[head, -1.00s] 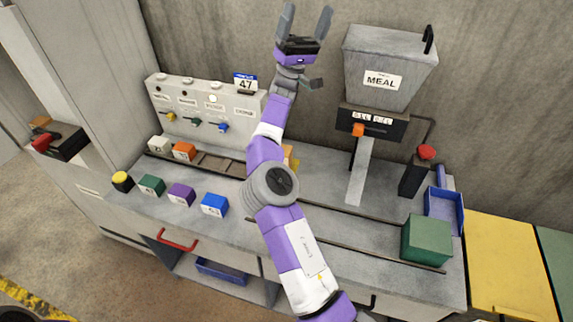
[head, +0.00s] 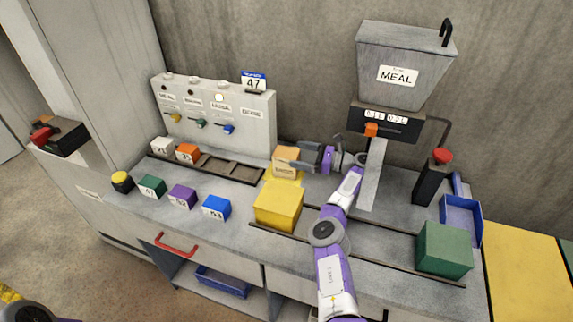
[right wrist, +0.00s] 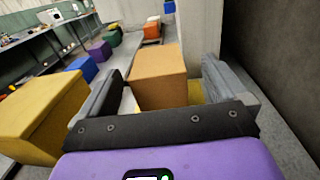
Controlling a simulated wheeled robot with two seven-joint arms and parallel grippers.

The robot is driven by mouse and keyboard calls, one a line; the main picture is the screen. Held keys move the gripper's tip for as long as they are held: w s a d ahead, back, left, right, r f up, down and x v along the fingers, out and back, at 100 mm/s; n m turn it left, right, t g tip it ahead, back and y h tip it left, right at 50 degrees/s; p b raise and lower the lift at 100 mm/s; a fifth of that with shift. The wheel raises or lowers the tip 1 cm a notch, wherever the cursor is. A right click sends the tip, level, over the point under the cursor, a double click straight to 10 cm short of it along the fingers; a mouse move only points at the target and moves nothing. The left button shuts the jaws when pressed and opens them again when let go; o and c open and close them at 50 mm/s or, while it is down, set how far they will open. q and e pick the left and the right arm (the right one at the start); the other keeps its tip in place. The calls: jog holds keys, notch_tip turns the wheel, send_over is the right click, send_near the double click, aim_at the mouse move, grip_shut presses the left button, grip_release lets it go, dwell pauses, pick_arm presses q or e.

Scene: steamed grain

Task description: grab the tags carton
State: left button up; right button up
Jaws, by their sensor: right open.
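A tan-orange carton (head: 287,154) with a pale label stands at the back of the counter, behind a larger yellow box; it seems to be the tags carton, but its print is too small to read surely. My right gripper (head: 299,158) is low over the counter on the carton's right side, pointing left at it. In the right wrist view, the carton (right wrist: 158,72) stands upright between the two spread fingers of the open gripper (right wrist: 162,68), with a gap visible at its left. Contact is not clear. My left gripper is not in view.
The yellow box (head: 279,205) stands close in front of the carton. A grey panel (head: 215,112) rises behind to the left. The meal hopper (head: 402,66) and its chute (head: 372,175) stand to the right. A green box (head: 445,249) sits far right.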

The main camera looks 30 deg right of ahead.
aim_at(287, 152)
jog(key=b+x, duration=0.1)
jog(key=x, duration=0.4)
jog(key=shift+a+b, duration=0.3)
jog(key=shift+c, duration=0.3)
jog(key=c, duration=1.2)
